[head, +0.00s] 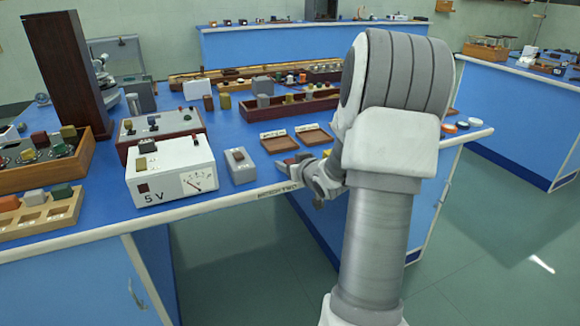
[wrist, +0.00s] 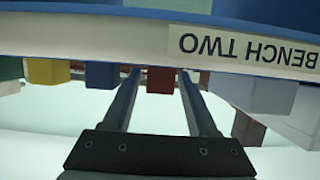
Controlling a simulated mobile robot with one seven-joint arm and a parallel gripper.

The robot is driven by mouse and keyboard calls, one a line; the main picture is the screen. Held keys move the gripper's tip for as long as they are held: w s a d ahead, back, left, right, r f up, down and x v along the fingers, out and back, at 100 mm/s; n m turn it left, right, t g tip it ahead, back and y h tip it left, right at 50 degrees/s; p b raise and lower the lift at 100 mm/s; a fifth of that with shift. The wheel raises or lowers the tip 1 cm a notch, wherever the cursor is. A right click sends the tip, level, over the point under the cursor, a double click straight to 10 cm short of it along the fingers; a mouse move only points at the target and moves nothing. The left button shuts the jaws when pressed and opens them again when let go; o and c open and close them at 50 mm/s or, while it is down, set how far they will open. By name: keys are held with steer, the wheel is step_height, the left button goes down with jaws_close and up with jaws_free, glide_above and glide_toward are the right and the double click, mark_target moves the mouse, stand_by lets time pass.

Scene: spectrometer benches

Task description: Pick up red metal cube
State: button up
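In the wrist view, which looks upside down, a small red cube (wrist: 160,80) shows between the tips of my gripper (wrist: 158,78). It appears to lie beyond them, with its edge cut off by the bench edge; I cannot tell its exact distance. My gripper's two dark fingers are apart with nothing held. In the head view my gripper (head: 292,168) is low at the bench's front edge, small and partly unclear. Dark red cubes there stand in the wooden box (head: 39,139) and on the tan block (head: 9,203) at left; I cannot tell which matches.
The bench edge (wrist: 90,42) with its "BENCH TWO" label (wrist: 240,50) crosses close in front of the fingers. Green, yellow and blue blocks (wrist: 102,74) flank the red one. A white 5 V meter (head: 170,172) and grey switch box (head: 240,165) stand left of my gripper. Wooden trays (head: 278,142) lie behind.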

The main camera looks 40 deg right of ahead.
jaws_close()
